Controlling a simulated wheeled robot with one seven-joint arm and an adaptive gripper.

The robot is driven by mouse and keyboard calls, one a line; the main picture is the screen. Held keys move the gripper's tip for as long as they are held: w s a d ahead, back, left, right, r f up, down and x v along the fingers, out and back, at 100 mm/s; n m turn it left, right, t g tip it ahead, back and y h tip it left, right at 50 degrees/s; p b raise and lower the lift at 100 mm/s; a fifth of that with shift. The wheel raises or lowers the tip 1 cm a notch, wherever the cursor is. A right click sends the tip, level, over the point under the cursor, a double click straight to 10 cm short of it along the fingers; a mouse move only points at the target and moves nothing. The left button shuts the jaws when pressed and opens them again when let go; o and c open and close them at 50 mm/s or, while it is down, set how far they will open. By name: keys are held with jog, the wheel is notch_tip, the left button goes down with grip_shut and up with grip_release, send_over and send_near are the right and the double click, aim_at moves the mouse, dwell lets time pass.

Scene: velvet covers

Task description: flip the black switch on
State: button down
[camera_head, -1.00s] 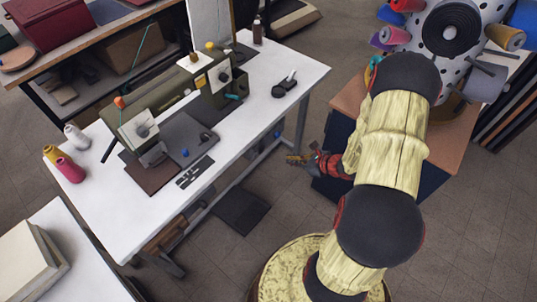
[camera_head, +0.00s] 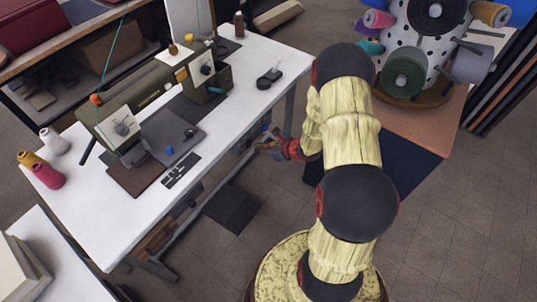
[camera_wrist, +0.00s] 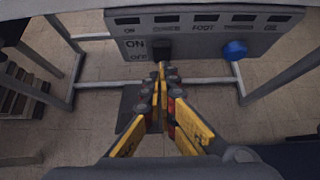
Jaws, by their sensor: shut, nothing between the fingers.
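The black switch (camera_wrist: 161,47) is a small dark block on the grey panel (camera_wrist: 195,38) in the wrist view. It sits just right of the printed words ON and OFF; which way it is set I cannot tell. My gripper (camera_wrist: 160,68) is shut and empty, its yellow-and-grey fingers pointing at the panel just below the switch. Whether the tips touch it I cannot tell. In the head view my gripper (camera_head: 262,146) is at the table's right side, below the tabletop. The switch cannot be made out there.
A blue knob (camera_wrist: 235,50) is on the same panel, right of the switch. The white table (camera_head: 215,142) carries a green sewing machine (camera_head: 150,95). Table legs and a floor pedal (camera_head: 231,209) are below. A spool stand (camera_head: 420,50) is at the right. Open floor lies in front.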

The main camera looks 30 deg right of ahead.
aim_at(250, 144)
jog(key=shift+w+a+r, duration=0.1)
jog(key=shift+w+a, duration=0.15)
jog(key=shift+w, duration=0.4)
jog(key=shift+w+a+r+g+p, duration=0.25)
jog(key=shift+w+r+g+p, duration=0.3)
jog(key=shift+p, duration=0.55)
jog(key=shift+s+d+f, duration=0.1)
jog(key=shift+s+f, duration=0.05)
jog(key=shift+f, duration=0.2)
jog(key=shift+r, duration=0.1)
jog(key=shift+r, duration=0.75)
